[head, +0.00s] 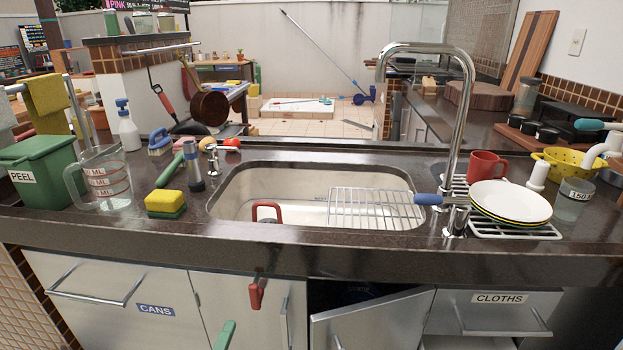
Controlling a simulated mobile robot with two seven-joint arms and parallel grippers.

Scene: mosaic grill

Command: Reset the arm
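Neither of my grippers can be made out in the head view, so I cannot see whether they are open or hold anything. The dark counter (330,238) with a steel sink (240,205) lies in front of me. A wire rack (372,205) lies across the right part of the sink. A red handle (266,207) stands up in the sink's front left; what it belongs to is mostly hidden. A tall steel faucet (462,120) rises right of the sink.
Left of the sink stand a green PEEL bin (40,170), a measuring jug (105,182) and a yellow-green sponge (166,202). Right are stacked plates (510,203), a red mug (487,165) and a yellow colander (565,162). Below, a cabinet door (370,322) stands ajar.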

